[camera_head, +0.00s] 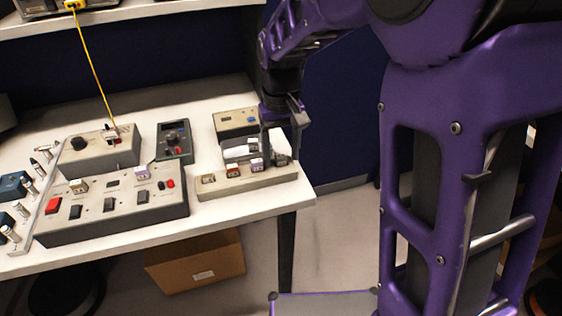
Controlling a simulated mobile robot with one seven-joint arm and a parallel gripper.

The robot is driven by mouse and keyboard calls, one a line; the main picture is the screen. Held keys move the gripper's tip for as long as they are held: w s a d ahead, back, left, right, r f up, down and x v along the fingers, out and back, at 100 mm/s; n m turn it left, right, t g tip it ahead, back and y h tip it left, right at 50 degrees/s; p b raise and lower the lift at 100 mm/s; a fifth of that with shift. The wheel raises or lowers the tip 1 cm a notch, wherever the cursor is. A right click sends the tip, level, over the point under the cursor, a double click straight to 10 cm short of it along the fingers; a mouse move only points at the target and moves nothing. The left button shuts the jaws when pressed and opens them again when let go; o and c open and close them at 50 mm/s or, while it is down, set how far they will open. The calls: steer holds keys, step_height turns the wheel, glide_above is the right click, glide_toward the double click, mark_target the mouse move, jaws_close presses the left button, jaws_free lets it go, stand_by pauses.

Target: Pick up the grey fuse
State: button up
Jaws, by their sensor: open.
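A small dark grey block, which looks like the grey fuse (281,160), sits at the right end of a beige fuse holder (225,188) near the table's right edge. My gripper (281,150) points down over that end, its two fingers apart. One finger shows to the left of the grey fuse and one to the right. I cannot tell whether the fingertips touch it or how far down they reach. Part of the fuse's top is hard to make out between the fingers.
In the same holder sit a purple fuse (257,164), a red fuse (233,171) and a beige fuse (208,179). Behind stand a grey box (236,152) and a beige meter (228,126). A large switch panel (115,212) lies to the left.

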mark_target(281, 155)
steer(key=shift+c, duration=0.2)
jaws_close()
steer(key=shift+r, duration=0.1)
step_height(281, 155, up, 10)
steer(key=p, duration=0.2)
stand_by(0.3)
